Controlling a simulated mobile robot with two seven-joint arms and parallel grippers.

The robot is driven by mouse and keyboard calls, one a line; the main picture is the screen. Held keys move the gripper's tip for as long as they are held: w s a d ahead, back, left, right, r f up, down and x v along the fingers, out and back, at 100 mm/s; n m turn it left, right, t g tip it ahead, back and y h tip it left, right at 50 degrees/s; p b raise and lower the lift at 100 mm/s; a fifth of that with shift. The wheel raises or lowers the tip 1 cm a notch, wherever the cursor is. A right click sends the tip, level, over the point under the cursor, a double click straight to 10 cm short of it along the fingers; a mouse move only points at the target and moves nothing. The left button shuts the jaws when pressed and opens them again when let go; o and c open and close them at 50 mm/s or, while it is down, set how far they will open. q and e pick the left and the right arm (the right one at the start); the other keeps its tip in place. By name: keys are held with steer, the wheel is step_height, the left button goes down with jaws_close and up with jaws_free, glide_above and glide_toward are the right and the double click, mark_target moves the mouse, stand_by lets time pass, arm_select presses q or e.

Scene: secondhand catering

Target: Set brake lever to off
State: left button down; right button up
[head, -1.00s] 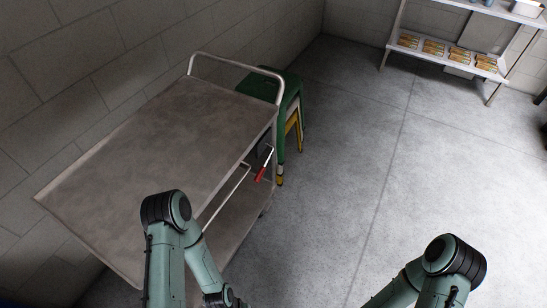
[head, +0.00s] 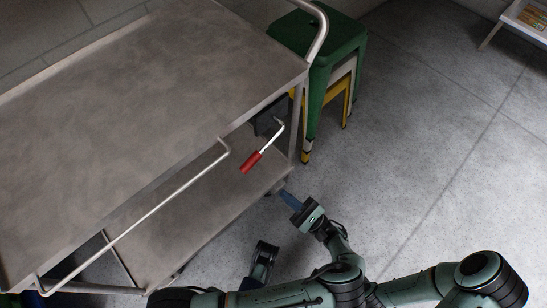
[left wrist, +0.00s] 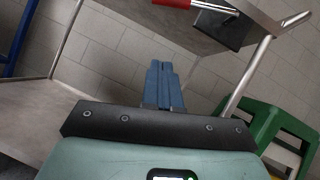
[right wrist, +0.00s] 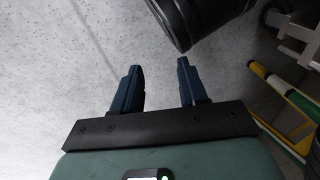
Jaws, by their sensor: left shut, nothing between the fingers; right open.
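The brake lever (head: 251,162) has a red grip on a thin pale rod. It slants down and left from its upper end beside a dark box under the cart's top. In the left wrist view the red grip (left wrist: 208,4) is cut off by the top edge. My left gripper (head: 284,194) is shut and empty, below and right of the grip and apart from it. Its blue fingers also show together in the left wrist view (left wrist: 158,68). My right gripper (right wrist: 158,72) is open and empty in the right wrist view, above grey floor.
The metal cart (head: 140,90) has a top deck, a lower shelf (head: 190,215) and a bent side rail (head: 140,217). Stacked stools (head: 322,45) stand behind its right end. Open floor (head: 430,150) lies to the right. A dark cylinder (right wrist: 200,15) is near the right fingers.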

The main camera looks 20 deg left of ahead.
arm_select(q)
steer(key=a+r, duration=0.8)
steer(key=r, duration=0.2)
steer(key=shift+w+y, duration=0.3)
steer(key=shift+w, duration=0.05)
arm_select(e)
steer(key=shift+w+r, duration=0.3)
steer(key=shift+w, duration=0.35)
arm_select(q)
steer(key=shift+a+p, duration=0.1)
steer(key=shift+p, duration=0.2)
arm_select(e)
steer(key=shift+t, duration=0.3)
